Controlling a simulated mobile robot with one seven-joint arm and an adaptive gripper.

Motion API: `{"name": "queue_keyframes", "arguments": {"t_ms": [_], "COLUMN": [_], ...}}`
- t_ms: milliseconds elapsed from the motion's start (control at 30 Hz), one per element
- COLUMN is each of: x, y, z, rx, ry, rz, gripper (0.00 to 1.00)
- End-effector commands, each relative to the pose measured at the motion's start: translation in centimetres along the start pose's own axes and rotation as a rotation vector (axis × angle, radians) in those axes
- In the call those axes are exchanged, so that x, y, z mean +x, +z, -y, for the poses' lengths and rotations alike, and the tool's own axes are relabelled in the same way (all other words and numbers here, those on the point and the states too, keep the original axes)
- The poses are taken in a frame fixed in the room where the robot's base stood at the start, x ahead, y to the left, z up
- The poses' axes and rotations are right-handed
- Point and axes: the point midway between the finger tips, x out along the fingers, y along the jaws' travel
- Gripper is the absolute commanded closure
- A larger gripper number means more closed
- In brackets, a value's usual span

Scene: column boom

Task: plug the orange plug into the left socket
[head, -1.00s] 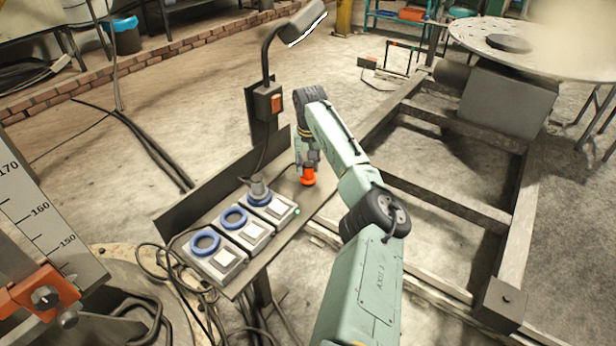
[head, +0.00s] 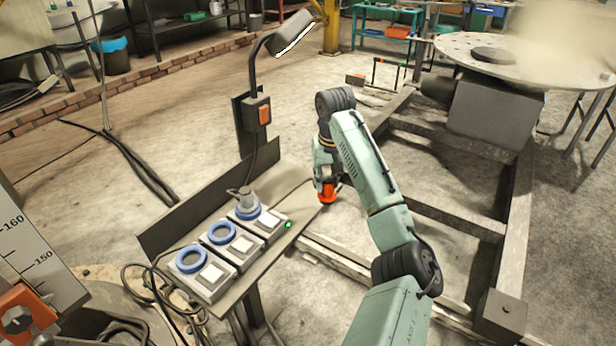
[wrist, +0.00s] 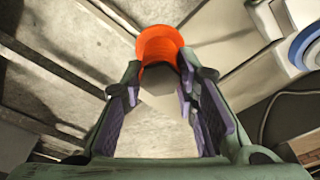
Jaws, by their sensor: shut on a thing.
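The orange plug (head: 327,193) is in my gripper (head: 325,181), held at the right end of the socket board, away from the sockets. In the wrist view the plug (wrist: 159,46) shows at the fingertips, and my gripper (wrist: 160,70) is shut on it. The left socket (head: 189,259) has a blue ring and a pale square beside it; nothing is in it. The middle socket (head: 222,233) looks the same and is empty. The right socket (head: 246,212) has a grey plug (head: 247,197) standing in it. The orange plug's far end is not clear.
A dark upright panel (head: 205,214) runs behind the sockets. A lamp post with an orange switch (head: 264,115) rises at the back of the board. A small green light (head: 288,225) glows beside the right socket. Loose cables hang at the left. A metal frame (head: 450,207) stands right.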

Motion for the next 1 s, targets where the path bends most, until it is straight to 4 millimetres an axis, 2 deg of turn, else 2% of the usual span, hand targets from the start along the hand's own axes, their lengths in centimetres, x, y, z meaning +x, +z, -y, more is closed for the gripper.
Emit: {"name": "queue_keyframes", "arguments": {"t_ms": [100,300,1000], "x": [-0.3,-1.2,-4.0], "y": [1.9,3.6,3.5], "z": [-1.7,-3.2,-3.4], "rx": [0.001,0.000,-0.002], "ry": [-0.001,0.001,0.000], "rz": [-0.002,-0.001,0.000], "gripper": [1.00,1.00,1.00]}}
